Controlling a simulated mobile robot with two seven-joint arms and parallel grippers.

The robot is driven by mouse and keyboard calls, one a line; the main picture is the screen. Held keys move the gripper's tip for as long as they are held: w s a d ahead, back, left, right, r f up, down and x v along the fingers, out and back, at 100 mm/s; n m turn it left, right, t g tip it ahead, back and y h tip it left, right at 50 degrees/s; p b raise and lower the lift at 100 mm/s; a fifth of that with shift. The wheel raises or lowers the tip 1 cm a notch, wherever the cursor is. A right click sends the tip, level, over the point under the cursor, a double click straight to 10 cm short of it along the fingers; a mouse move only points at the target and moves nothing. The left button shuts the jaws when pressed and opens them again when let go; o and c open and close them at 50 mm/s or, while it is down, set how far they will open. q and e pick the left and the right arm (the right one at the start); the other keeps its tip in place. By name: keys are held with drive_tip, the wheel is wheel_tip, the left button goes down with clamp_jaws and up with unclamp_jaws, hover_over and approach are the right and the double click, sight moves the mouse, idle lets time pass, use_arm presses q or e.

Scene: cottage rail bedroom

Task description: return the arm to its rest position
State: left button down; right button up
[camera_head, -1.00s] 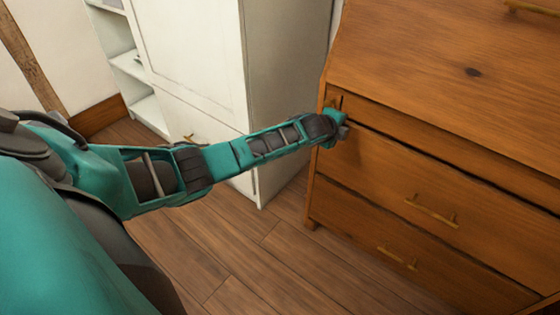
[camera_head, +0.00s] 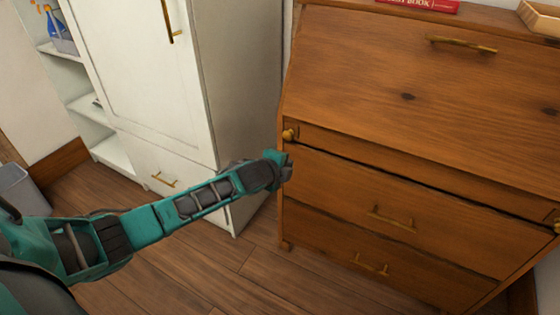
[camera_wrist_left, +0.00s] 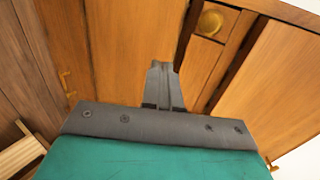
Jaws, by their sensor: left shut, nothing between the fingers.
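My left arm comes in from the left in the head view, stretched out toward the left front edge of a wooden desk (camera_head: 400,165). My left gripper (camera_head: 288,166) is at the arm's end, just below a round brass knob (camera_head: 289,135) of the desk. In the left wrist view the gripper's fingers (camera_wrist_left: 163,85) are together with nothing between them. The knob (camera_wrist_left: 210,22) shows there beyond the fingertips, up and to the right. Whether the fingertips touch the wood I cannot tell. My right gripper is not in view.
A white wardrobe (camera_head: 140,75) with open shelves (camera_head: 90,110) stands left of the desk, close behind my arm. A red book (camera_head: 425,4) and a wooden tray (camera_head: 540,18) lie on the desk top. A grey bin (camera_head: 22,190) is at the far left. Wooden floor (camera_head: 225,275) is clear in front.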

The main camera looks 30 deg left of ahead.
use_arm(q)
drive_tip(key=s+d+r+n+p, duration=0.1)
drive_tip(key=s+d+n+p, duration=0.2)
drive_tip(key=s, duration=0.6)
drive_tip(key=s+d+r+n+h+p, duration=0.1)
drive_tip(key=s+d+n+p, duration=0.2)
drive_tip(key=s+n, duration=0.4)
drive_tip(key=s+d+r+n+g+h+p, duration=0.1)
drive_tip(key=s+d+n+p, duration=0.2)
drive_tip(key=s, duration=0.9)
drive_tip(key=shift+s+d+r+n+p, duration=0.2)
drive_tip(key=shift+s+d+n+p, duration=0.15)
drive_tip(key=shift+d+n, duration=0.8)
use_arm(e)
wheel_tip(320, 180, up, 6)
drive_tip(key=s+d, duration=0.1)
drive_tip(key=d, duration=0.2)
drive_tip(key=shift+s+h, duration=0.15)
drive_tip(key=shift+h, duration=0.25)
use_arm(q)
drive_tip(key=shift+a, duration=0.1)
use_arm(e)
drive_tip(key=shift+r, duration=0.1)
